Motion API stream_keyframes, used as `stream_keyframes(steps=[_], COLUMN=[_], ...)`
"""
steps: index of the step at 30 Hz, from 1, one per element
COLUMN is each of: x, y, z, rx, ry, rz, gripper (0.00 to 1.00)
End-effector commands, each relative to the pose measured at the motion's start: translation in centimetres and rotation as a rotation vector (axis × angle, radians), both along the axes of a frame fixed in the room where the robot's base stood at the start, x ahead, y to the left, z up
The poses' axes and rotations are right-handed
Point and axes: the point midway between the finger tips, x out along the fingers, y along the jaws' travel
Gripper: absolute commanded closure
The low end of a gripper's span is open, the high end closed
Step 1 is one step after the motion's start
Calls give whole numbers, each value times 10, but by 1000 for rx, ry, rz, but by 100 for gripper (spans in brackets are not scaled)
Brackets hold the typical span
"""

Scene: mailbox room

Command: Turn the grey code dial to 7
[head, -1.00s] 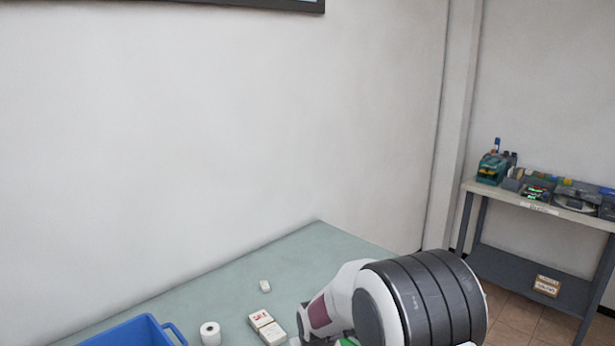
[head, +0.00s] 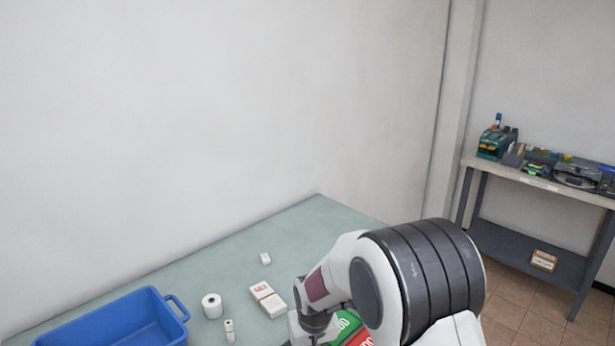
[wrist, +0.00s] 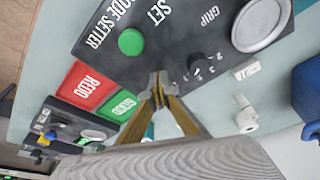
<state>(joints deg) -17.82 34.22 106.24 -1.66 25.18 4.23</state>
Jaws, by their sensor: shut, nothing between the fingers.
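In the wrist view a black code setter panel (wrist: 165,42) lies on the table. It bears a green button (wrist: 131,41), a dark grey knob (wrist: 200,66) with small pale marks around it, and a large pale grey disc (wrist: 258,22) near the word GRIP. The marks are too small to tell the dial's setting. My gripper (wrist: 158,80) is shut and empty, with its tips over the panel's near edge, left of the knob and apart from it in the picture. In the head view my arm hides the panel.
Red (wrist: 86,85) and green (wrist: 117,106) blocks lie beside the panel. A blue bin (head: 165,300), a white roll (head: 212,305) and small white boxes (head: 268,298) are on the table (head: 300,225). A shelf table (head: 545,185) stands at the back right.

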Motion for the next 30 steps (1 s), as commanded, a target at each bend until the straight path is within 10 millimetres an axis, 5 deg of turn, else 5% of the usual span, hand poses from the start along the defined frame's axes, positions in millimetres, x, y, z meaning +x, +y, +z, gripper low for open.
stream_keyframes(steps=[11,30], x=[0,0], y=[0,0], z=[6,53], rx=[0,0], ry=[0,-1], rz=[0,-1], gripper=[100,100])
